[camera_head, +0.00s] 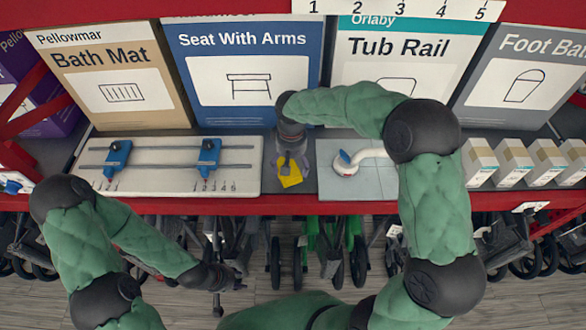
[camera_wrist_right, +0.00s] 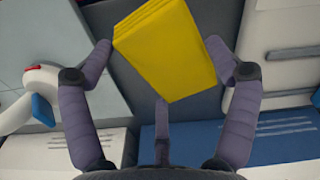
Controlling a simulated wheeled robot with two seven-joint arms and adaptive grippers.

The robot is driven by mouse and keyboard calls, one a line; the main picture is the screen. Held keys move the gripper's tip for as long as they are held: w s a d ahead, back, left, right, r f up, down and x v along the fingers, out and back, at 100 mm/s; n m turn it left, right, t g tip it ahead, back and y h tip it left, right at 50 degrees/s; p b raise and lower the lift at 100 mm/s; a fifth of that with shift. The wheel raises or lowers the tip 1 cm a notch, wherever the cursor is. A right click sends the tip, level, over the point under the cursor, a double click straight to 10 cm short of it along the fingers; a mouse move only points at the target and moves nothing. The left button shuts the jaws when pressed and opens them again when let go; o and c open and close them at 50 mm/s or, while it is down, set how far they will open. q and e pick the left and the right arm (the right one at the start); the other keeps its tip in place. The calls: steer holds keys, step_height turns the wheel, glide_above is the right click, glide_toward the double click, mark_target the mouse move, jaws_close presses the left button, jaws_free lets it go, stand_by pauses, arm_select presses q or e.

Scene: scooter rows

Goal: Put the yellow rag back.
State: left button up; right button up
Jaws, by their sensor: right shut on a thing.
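The yellow rag (camera_head: 291,176) shows at the shelf's front part, between the white rail board and the grey tiled panel. It looks like a folded, flat block in the right wrist view (camera_wrist_right: 168,48). My right gripper (camera_head: 292,160) reaches down from above and is shut on the rag. In the right wrist view its purple fingers (camera_wrist_right: 160,60) stand on either side of the rag. I cannot tell whether the rag touches the shelf. My left gripper (camera_head: 228,281) hangs low in front of the shelf, away from the rag; its fingers are too small to read.
The shelf (camera_head: 300,134) holds a white rail board (camera_head: 130,176) with blue sliders on the left and a tiled panel (camera_head: 340,184) with a white tub rail (camera_head: 349,161) on the right. Small boxes (camera_head: 514,160) stand farther right. Large boxes (camera_head: 247,75) line the back. Wheeled walkers (camera_head: 333,250) stand below.

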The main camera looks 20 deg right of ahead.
mark_target(293, 164)
steer(key=shift+w+d+f, duration=0.1)
steer(key=shift+d+f, duration=0.05)
steer(key=shift+f, duration=0.1)
steer(key=shift+w+d+f, duration=0.1)
steer(key=shift+d+f, duration=0.05)
steer(key=shift+f, duration=1.6)
steer(key=o, duration=0.8)
steer(key=shift+f, duration=0.1)
step_height(293, 164, up, 12)
steer(key=shift+r, duration=0.15)
